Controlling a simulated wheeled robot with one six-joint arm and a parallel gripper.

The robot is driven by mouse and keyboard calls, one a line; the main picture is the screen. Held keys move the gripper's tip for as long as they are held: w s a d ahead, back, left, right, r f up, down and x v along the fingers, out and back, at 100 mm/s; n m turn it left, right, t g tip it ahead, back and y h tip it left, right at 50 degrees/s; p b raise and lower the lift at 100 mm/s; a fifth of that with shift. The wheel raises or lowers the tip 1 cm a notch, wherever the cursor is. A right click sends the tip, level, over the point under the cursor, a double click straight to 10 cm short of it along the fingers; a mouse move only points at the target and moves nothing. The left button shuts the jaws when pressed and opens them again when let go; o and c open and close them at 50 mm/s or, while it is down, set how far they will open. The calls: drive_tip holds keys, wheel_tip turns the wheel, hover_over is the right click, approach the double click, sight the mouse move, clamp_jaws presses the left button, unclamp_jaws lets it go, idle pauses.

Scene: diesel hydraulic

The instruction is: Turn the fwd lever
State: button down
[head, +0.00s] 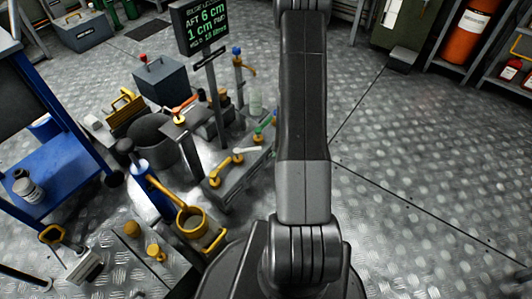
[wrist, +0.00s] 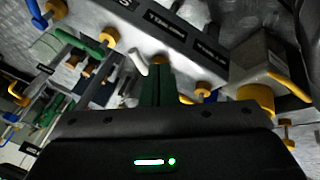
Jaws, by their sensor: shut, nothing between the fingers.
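In the head view a grey valve block (head: 240,175) carries a row of small levers on brass knobs: yellow (head: 220,168), white (head: 246,150), green (head: 258,137) and blue. I cannot read the labels well enough to tell which is the fwd lever. In the wrist view the white lever (wrist: 138,62) and the green lever (wrist: 78,42) show beyond my gripper (wrist: 156,70). Its fingers are together and empty, their tips appearing close beside the white lever in the picture. Contact cannot be told. The head view does not show the gripper clearly.
A display post (head: 205,25) stands behind the block. A yellow cup-like fitting (head: 192,221) is in front, and a blue cart (head: 60,165) stands at left. Dark label plates (wrist: 165,32) lie beyond the levers. The metal floor (head: 420,160) at right is clear.

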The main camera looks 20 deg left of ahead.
drive_tip(key=w+a+f+n+y+b, duration=0.1)
drive_tip(key=w+a+f+b, duration=0.3)
drive_tip(key=a+f, duration=0.3)
drive_tip(key=shift+a+f, duration=0.3)
drive_tip(key=shift+a, duration=0.6)
drive_tip(key=shift+w+r+n, duration=0.1)
drive_tip(key=shift+w+n, duration=0.15)
drive_tip(key=shift+n, duration=0.05)
